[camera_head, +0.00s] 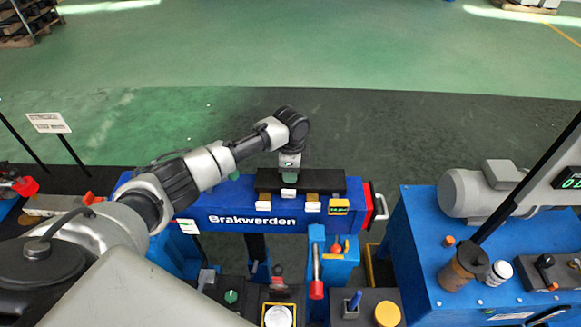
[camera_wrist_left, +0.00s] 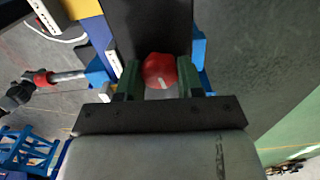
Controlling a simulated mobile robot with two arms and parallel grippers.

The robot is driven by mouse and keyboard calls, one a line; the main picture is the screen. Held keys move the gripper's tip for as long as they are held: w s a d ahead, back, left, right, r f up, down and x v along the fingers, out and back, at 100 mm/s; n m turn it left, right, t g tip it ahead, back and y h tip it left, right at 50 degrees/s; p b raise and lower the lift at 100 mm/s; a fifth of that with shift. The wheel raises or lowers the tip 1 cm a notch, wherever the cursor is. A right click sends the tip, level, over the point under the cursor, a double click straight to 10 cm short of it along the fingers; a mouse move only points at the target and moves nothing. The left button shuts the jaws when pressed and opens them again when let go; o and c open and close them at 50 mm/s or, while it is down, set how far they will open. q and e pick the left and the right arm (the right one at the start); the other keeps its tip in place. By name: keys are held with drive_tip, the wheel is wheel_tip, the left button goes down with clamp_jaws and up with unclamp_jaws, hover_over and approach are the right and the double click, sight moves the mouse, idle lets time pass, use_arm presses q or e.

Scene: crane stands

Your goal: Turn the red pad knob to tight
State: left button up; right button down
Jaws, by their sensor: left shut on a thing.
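The red pad knob (camera_wrist_left: 160,70) shows in the left wrist view, round and red with a small white mark. It sits between the two green fingers of my left gripper (camera_wrist_left: 160,84), which is shut on it. In the head view my left gripper (camera_head: 289,178) points down over the black block (camera_head: 325,182) on the blue "Brakwerden" beam (camera_head: 215,210). The knob is hidden there under the gripper. I cannot tell from the small mark how far the knob is turned. My right gripper is not in view.
Small white and yellow labels (camera_head: 338,207) line the block's front edge. A red-handled lever (camera_head: 316,288) stands in front of the beam. At right a blue bench (camera_head: 440,290) carries a grey motor (camera_head: 478,190) and small jars. The floor behind the beam is clear.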

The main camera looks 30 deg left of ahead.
use_arm(q)
drive_tip(key=m, duration=0.4)
drive_tip(key=shift+m, duration=0.3)
drive_tip(key=m, duration=0.4)
drive_tip(key=shift+s+m, duration=0.15)
drive_tip(key=shift+m, duration=0.15)
drive_tip(key=m, duration=0.4)
drive_tip(key=shift+m, duration=0.3)
drive_tip(key=m+b, duration=0.1)
drive_tip(key=m, duration=0.3)
drive_tip(key=shift+s+a+r+m, duration=0.1)
drive_tip(key=shift+m, duration=0.2)
drive_tip(key=o, duration=0.9)
drive_tip(key=shift+o, duration=0.2)
